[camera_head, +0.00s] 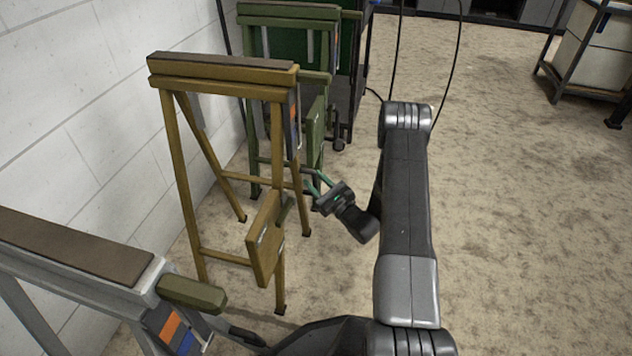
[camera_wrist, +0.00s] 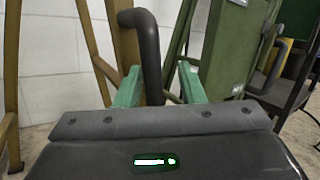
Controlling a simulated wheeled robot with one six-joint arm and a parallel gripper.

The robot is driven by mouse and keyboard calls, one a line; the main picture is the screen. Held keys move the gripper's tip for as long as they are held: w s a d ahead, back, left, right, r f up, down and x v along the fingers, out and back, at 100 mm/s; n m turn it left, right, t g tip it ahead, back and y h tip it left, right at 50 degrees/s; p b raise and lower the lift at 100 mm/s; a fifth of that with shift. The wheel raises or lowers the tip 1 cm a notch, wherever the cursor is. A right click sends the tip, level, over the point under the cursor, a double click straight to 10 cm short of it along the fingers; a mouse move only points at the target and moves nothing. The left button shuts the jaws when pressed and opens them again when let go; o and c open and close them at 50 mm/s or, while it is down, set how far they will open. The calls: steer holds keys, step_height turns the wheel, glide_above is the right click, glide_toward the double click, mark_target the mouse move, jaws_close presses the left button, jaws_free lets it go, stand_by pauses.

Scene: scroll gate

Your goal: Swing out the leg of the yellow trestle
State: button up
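The yellow trestle (camera_head: 222,83) stands upright by the white wall, left of centre in the head view. A yellow block or panel (camera_head: 265,240) is on its near right leg, low down. My gripper (camera_head: 306,176) is just right of that leg, with its green fingers apart. In the wrist view, a dark curved handle (camera_wrist: 149,45) stands by a yellow post (camera_wrist: 125,45) and runs down between the fingers, closer to the left one. Its lower end is hidden by my gripper's body. I cannot tell whether a finger touches it.
A green trestle (camera_head: 290,12) stands close behind the yellow one. A grey trestle (camera_head: 75,250) with a brown top is at the front left. A cart (camera_head: 585,50) is at the far right. The floor (camera_head: 530,210) to the right is clear.

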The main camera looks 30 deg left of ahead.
steer(key=p+v, duration=0.3)
steer(key=v, duration=1)
steer(key=shift+d, duration=0.35)
steer(key=shift+s, duration=0.1)
steer(key=b+x, duration=0.3)
steer(key=x, duration=1.1)
steer(key=shift+s, duration=0.1)
steer(key=shift+s+d+f, duration=0.15)
steer(key=shift+s, duration=0.15)
steer(key=shift+d, duration=0.1)
